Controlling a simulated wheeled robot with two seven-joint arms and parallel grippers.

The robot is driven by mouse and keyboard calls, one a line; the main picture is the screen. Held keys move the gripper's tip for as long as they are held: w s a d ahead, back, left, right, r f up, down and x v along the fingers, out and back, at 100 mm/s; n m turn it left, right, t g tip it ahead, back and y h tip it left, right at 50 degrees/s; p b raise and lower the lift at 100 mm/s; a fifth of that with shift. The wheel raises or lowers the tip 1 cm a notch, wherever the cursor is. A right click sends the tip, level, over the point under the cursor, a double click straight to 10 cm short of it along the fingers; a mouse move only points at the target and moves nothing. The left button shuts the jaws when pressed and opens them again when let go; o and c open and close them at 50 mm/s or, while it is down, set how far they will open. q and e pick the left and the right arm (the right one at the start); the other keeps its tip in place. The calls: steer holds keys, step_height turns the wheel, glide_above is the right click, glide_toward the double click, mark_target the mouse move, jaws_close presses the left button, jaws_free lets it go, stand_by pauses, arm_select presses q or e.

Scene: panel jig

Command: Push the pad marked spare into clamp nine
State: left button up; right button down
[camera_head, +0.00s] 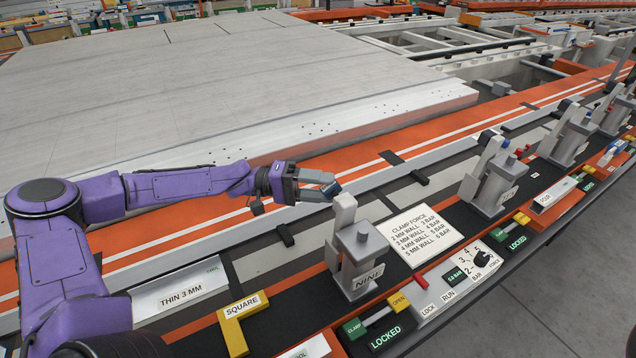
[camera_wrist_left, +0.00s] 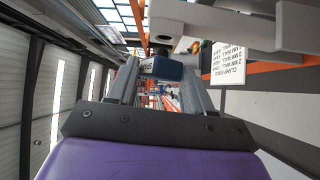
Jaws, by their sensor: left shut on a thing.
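My left gripper (camera_head: 322,188) is shut on a small dark blue pad (camera_head: 331,189), just up and left of the clamp marked NINE (camera_head: 357,262). In the left wrist view the pad (camera_wrist_left: 166,68) sits between both fingertips (camera_wrist_left: 160,72), with a pale label whose lettering is too small to read surely. A grey clamp part (camera_wrist_left: 205,28) fills the top of the wrist view, close beyond the pad. I cannot tell whether pad and clamp touch. My right gripper is not in view.
A clamp force card (camera_head: 420,232) lies right of clamp nine. In front are a clamp/open slider (camera_head: 377,316), a green LOCKED sign (camera_head: 386,339) and a pressure dial (camera_head: 481,259). A yellow square (camera_head: 240,318) lies left. More clamps (camera_head: 492,180) stand along the rail.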

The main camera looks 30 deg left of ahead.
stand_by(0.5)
arm_select(q)
steer(key=shift+b, duration=0.45)
stand_by(0.3)
steer(key=shift+b, duration=0.35)
stand_by(0.4)
steer(key=shift+b, duration=0.35)
steer(key=shift+s+d+f, duration=0.1)
steer(key=shift+s+d, duration=0.15)
steer(key=shift+d, duration=0.15)
steer(key=shift+s+d, duration=0.15)
steer(key=shift+d, duration=0.15)
steer(key=shift+s+d, duration=0.15)
steer(key=shift+d, duration=0.1)
